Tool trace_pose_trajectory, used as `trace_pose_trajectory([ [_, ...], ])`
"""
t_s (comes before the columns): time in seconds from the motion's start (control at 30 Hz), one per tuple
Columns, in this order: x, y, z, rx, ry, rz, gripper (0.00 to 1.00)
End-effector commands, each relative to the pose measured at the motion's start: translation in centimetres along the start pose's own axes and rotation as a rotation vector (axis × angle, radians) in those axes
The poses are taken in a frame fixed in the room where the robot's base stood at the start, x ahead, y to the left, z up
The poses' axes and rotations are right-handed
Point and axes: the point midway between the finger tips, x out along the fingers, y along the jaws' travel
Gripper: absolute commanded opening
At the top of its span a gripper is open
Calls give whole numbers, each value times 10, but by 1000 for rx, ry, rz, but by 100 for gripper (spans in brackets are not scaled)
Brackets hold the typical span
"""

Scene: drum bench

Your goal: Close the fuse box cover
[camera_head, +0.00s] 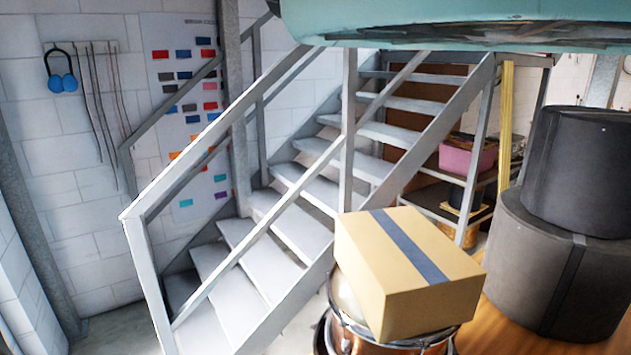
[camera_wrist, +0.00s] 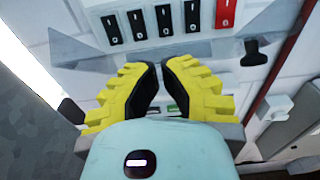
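In the wrist view, the fuse box (camera_wrist: 178,38) shows at the top, with a row of several black switches (camera_wrist: 137,24) and a red switch (camera_wrist: 226,12). The switch faces are exposed. A pale grey strip runs below the row; I cannot tell whether it is part of the cover. My gripper (camera_wrist: 161,64) has yellow fingers with black pads. Its tips are almost together just below the switch row, with nothing visible held. Small green and dark details show behind the fingers. The head view shows neither the fuse box nor my gripper.
A black knob-like part (camera_wrist: 252,52) and a red vertical edge (camera_wrist: 281,55) lie right of the fingers. In the head view, a cardboard box (camera_head: 400,292) sits on a copper drum (camera_head: 385,344). Grey stairs (camera_head: 270,230) stand behind; dark drum cases (camera_head: 555,265) are stacked right.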

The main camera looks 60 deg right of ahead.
Motion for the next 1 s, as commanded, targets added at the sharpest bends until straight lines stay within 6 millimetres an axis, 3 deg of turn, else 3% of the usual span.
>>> trace_pose_trajectory([
  [0.63,3,-1,16,-1,77,-4,0],
  [1.0,8,-1,37,-4,174,-3,0],
])
